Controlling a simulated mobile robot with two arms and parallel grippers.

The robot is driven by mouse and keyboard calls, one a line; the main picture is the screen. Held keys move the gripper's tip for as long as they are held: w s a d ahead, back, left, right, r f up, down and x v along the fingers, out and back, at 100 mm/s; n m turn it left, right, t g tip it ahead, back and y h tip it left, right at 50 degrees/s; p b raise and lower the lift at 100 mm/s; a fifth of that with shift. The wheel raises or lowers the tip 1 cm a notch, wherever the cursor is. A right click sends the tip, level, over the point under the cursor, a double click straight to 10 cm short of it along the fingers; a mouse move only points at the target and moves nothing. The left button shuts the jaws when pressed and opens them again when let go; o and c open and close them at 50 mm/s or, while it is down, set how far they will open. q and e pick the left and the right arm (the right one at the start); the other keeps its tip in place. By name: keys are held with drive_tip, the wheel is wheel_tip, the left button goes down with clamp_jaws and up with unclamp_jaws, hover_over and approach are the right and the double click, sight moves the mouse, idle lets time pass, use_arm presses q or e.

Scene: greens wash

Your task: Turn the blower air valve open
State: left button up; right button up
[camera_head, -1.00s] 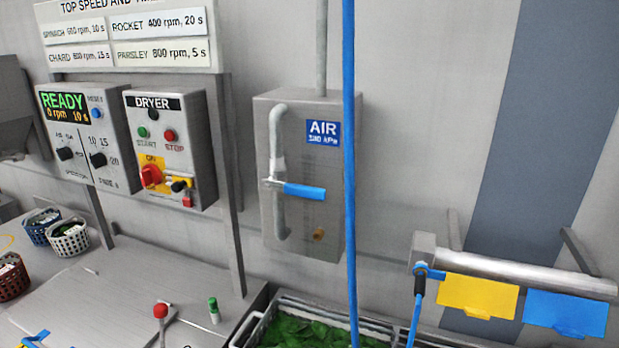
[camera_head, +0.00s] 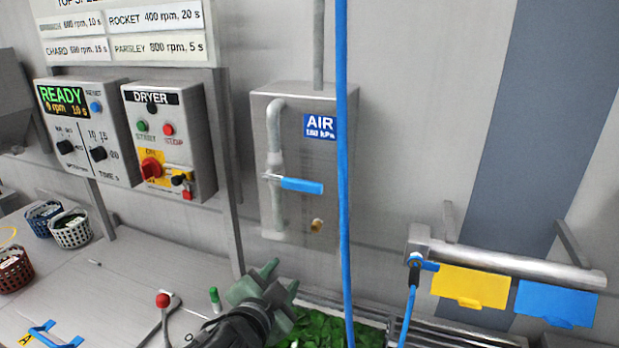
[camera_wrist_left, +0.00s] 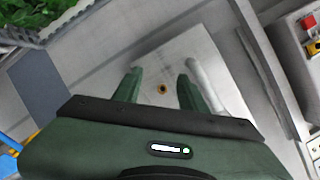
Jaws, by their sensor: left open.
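The blower air valve has a blue lever handle (camera_head: 302,186) on a grey vertical pipe (camera_head: 275,150), on the front of a grey wall box (camera_head: 305,215) with a blue AIR label. The handle lies horizontal, across the pipe, pointing right. My left gripper (camera_head: 283,277) is open and empty, below the box and apart from the handle. In the left wrist view the open fingers (camera_wrist_left: 158,82) point toward the box face, with a small brass fitting (camera_wrist_left: 162,89) between them; the blue handle does not show there. My right gripper is not in view.
A blue hose (camera_head: 345,200) hangs in front of the box's right side. The dryer panel (camera_head: 165,130) is left of the box. A crate of greens (camera_head: 318,325) is below. A rail with yellow (camera_head: 468,287) and blue flaps is at right.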

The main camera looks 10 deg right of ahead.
sight(303, 186)
use_arm(q)
drive_tip(key=w+d+r+m+h, duration=0.1)
drive_tip(key=r+m, duration=0.2)
drive_tip(key=r, duration=0.2)
drive_tip(key=w+d+r+m+t+h, duration=0.1)
drive_tip(key=r+m, duration=0.3)
drive_tip(key=r, duration=0.1)
drive_tip(key=w+d+r+m+t+h, duration=0.1)
drive_tip(key=r+m, duration=0.2)
drive_tip(key=r, duration=0.2)
drive_tip(key=shift+d+r+m+h, duration=0.2)
drive_tip(key=shift+d+m+h, duration=0.1)
drive_tip(key=shift+m, duration=0.1)
drive_tip(key=shift+w+d+r+p, duration=0.15)
drive_tip(key=shift+w+p, duration=0.1)
drive_tip(key=shift+p, duration=0.15)
drive_tip(key=p+x, duration=0.2)
drive_tip(key=x, duration=0.4)
drive_tip(key=shift+w+r+p, duration=0.1)
drive_tip(key=shift+r+p, duration=0.05)
drive_tip(key=shift+p, duration=0.2)
drive_tip(key=shift+w+d, duration=0.3)
drive_tip(key=shift+w, duration=0.2)
clamp_jaws()
drive_tip(key=shift+f, duration=0.2)
